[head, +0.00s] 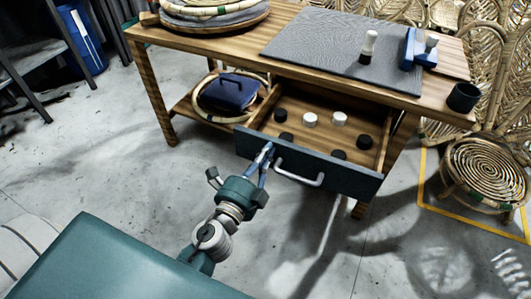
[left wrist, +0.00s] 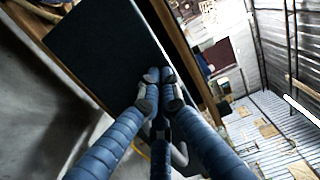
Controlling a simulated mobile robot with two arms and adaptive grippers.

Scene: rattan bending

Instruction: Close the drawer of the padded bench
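The padded bench (head: 215,45) is a wooden table with a grey pad (head: 325,45) on top. Its drawer (head: 310,148) is pulled out, with several black and white round pieces inside. The dark drawer front (head: 345,180) carries a silver bar handle (head: 300,177). My left gripper (head: 265,150) is at the left part of the drawer front, beside the handle's left end. In the left wrist view its blue fingers (left wrist: 160,90) draw together against the dark panel (left wrist: 95,50), with nothing visible between them. Whether they touch it is unclear. My right gripper is not in view.
A lower shelf holds a rattan ring (head: 207,105) and a dark blue case (head: 228,92). A black cup (head: 463,97) stands at the table's right corner. Rattan chairs and a round stool (head: 485,165) stand at right. The floor before the drawer is clear.

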